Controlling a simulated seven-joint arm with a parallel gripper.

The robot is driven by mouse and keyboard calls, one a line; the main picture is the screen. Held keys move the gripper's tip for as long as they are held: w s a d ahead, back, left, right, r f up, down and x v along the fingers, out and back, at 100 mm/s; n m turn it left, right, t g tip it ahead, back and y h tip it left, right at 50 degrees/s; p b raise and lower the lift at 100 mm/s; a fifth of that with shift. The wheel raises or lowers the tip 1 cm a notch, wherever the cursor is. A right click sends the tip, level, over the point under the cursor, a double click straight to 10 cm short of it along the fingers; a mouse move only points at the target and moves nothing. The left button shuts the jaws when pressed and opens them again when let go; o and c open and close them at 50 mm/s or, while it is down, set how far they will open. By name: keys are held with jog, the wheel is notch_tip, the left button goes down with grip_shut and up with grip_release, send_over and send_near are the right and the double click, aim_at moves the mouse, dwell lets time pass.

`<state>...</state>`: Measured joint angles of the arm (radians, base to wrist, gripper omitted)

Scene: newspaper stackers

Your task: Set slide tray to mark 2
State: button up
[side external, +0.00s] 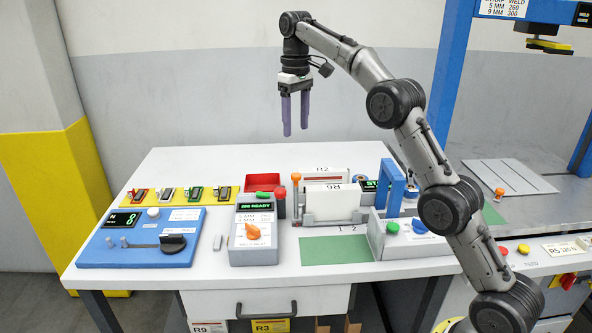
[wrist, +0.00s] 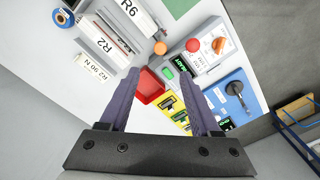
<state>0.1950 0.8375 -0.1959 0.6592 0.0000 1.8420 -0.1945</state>
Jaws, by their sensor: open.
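No part is labelled as the slide tray, and I cannot tell for certain which it is. A likely one is the grey holder (side external: 309,219) with a white R6 panel (side external: 333,202), standing behind a green mat (side external: 335,251). Small marks that look like 1 and 2 (side external: 346,228) are printed between them. An orange knob (side external: 296,177) stands at the holder's left end; it also shows in the wrist view (wrist: 160,48). My gripper (side external: 296,131) is open and empty, high above the table's back half. Its purple fingers (wrist: 160,73) point down, touching nothing.
A grey control box (side external: 255,250) with an orange dial and a red tray (side external: 262,182) stand left of the holder. A blue panel (side external: 140,240) lies farther left. A blue arch (side external: 390,187) rises on the right. The table's back (side external: 210,165) is clear.

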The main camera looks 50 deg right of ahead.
aim_at(296, 174)
notch_tip(296, 174, down, 13)
jog(key=shift+f, duration=0.2)
dwell(0.4)
grip_shut()
jog(key=shift+r, duration=0.1)
dwell(1.3)
